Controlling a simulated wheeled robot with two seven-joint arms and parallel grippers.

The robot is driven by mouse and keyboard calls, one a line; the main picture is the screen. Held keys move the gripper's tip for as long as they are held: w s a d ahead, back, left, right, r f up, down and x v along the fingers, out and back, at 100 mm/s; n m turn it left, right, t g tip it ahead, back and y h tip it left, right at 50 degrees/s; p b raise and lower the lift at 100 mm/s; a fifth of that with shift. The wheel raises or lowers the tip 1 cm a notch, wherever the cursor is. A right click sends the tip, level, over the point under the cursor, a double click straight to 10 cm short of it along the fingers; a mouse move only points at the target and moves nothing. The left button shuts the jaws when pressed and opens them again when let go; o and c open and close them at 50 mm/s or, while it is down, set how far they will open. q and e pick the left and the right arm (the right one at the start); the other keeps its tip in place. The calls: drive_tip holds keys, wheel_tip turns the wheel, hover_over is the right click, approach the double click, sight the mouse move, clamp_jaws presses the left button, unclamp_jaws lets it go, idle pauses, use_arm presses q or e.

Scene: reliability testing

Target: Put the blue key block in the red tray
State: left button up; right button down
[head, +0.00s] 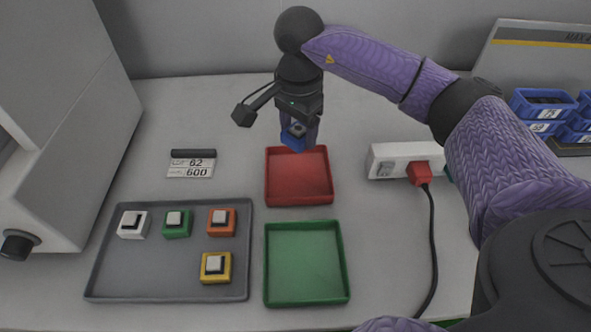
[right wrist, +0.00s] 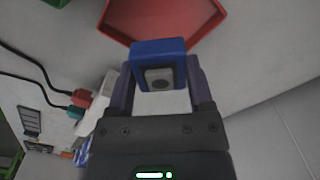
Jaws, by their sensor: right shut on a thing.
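The blue key block (head: 293,138) is held in my right gripper (head: 299,127), above the back-left edge of the red tray (head: 298,198). In the right wrist view the blue key block (right wrist: 158,48) sits between the two fingers of my right gripper (right wrist: 160,80), with its grey key facing the camera. The red tray (right wrist: 190,12) shows beyond the block there, and no other block is visible in it. My right gripper is shut on the block. My left gripper is not in view.
A grey tray (head: 120,270) holds white, green, orange and yellow key blocks. A green tray (head: 305,262) stands in front of the red one. A white power strip (head: 385,158) with a red plug (head: 419,174) and black cord lies right. Blue bins (head: 540,105) stand far right.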

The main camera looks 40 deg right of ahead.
sight(298, 177)
wheel_tip(298, 177, down, 10)
drive_tip(key=b, duration=0.4)
drive_tip(key=shift+f, duration=0.1)
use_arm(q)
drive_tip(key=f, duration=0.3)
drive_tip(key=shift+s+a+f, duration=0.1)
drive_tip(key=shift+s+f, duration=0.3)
use_arm(e)
drive_tip(key=shift+c, duration=1.8)
unclamp_jaws()
drive_tip(key=o, duration=0.4)
drive_tip(key=shift+c, duration=0.2)
wheel_tip(298, 177, up, 12)
drive_tip(key=p, duration=0.5)
drive_tip(key=shift+f, duration=0.25)
drive_tip(key=shift+r, duration=0.5)
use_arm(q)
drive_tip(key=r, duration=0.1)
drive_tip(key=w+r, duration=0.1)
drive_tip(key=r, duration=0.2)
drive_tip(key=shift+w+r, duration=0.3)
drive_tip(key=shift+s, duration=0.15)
